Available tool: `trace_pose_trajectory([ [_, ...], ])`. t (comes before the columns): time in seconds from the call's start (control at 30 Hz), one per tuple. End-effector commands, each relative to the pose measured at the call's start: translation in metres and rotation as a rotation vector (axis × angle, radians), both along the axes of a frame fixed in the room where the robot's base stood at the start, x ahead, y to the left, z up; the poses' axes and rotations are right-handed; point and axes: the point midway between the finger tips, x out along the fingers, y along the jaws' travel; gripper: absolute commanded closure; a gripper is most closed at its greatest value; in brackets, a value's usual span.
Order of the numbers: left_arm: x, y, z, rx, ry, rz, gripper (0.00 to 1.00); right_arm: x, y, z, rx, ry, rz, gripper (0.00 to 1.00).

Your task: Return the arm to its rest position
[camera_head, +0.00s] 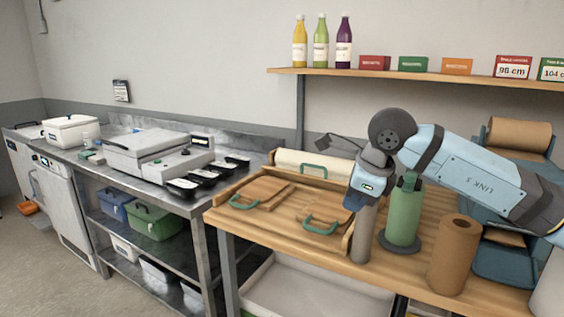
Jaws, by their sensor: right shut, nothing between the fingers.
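My right arm (465,175) comes in from the right, bent at a dark round joint. Its gripper (366,190) hangs over the wooden table (300,248), pointing down. The gripper is shut and empty, though its fingertips are hard to make out. A grey-brown upright cylinder (362,238) shows directly below it in the picture; I cannot tell whether they touch. A green cylinder on a dark round base (404,215) stands just right of the gripper, partly behind my arm. My left gripper is out of view.
Wooden boards with green handles (264,190) and a pale roll (312,163) lie on the table's left. A brown roll (454,255) stands at the right front. A wall shelf (420,78) holds bottles and boxes. A steel counter (150,190) with a grey appliance (140,150) stands left.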

Motion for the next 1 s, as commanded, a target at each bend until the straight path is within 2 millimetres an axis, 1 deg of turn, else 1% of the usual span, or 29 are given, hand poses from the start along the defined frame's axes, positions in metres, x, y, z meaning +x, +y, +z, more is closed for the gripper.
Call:
trace_pose_trajectory([
  [0.03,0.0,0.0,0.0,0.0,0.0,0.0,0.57,-0.015,0.027,-0.028,0.111,0.074,0.05,1.0],
  [0.07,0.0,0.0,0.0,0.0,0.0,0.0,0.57,-0.024,0.041,-0.038,0.182,0.114,0.075,1.0],
  [0.1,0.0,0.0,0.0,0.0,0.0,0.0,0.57,-0.037,0.06,-0.051,0.278,0.17,0.101,1.0],
  [0.17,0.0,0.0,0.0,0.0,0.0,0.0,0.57,-0.057,0.085,-0.067,0.425,0.256,0.129,1.0],
  [0.2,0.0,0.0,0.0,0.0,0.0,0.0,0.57,-0.07,0.1,-0.074,0.523,0.314,0.14,1.0],
  [0.3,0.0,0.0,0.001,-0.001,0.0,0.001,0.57,-0.101,0.132,-0.085,0.776,0.464,0.138,1.0],
  [0.33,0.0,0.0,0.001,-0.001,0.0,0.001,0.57,-0.109,0.139,-0.087,0.851,0.509,0.129,1.0],
  [0.4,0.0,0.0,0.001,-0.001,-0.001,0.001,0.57,-0.125,0.153,-0.088,1.028,0.616,0.095,1.0],
  [0.5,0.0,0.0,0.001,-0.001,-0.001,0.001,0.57,-0.14,0.162,-0.087,1.276,0.766,0.009,1.0],
  [0.57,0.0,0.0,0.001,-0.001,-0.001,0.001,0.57,-0.146,0.163,-0.087,1.42,0.856,-0.064,1.0],
  [0.63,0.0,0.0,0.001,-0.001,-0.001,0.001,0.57,-0.147,0.159,-0.089,1.584,0.959,-0.167,1.0],
  [0.77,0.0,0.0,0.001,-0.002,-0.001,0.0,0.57,-0.144,0.141,-0.103,1.866,1.139,-0.414,1.0],
  [0.87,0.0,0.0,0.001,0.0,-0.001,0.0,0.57,-0.139,0.119,-0.127,2.056,1.266,-0.656,1.0],
  [0.97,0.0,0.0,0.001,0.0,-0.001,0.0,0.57,-0.138,0.093,-0.161,2.216,1.38,-0.938,1.0],
  [1.0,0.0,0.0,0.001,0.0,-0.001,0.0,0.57,-0.139,0.082,-0.179,2.27,1.42,-1.064,1.0],
])
